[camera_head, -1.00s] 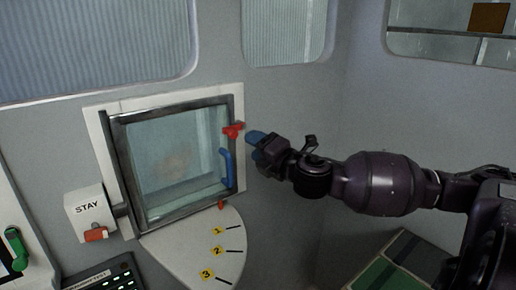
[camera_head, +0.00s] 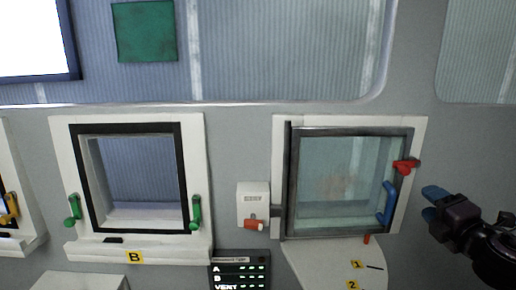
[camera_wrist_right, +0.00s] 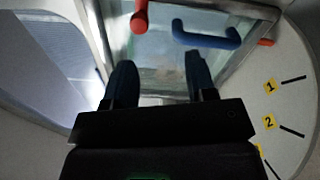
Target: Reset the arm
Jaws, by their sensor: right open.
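My right gripper (camera_head: 432,205) is at the right edge of the head view, its blue-tipped fingers pointing left toward the glass hatch (camera_head: 335,132). It stands apart from the hatch's blue handle (camera_head: 389,203) and red latch (camera_head: 406,166). In the right wrist view my gripper (camera_wrist_right: 162,78) has its two fingers spread with nothing between them. The blue handle (camera_wrist_right: 207,40) and red latch (camera_wrist_right: 140,18) show beyond the fingertips. The hatch looks closed. My left gripper is not in view.
A white box with an orange lever (camera_head: 254,225) is left of the hatch. A numbered white plate (camera_head: 330,265) lies below it. Window B (camera_head: 195,140) with green levers and a lit panel (camera_head: 240,258) are further left.

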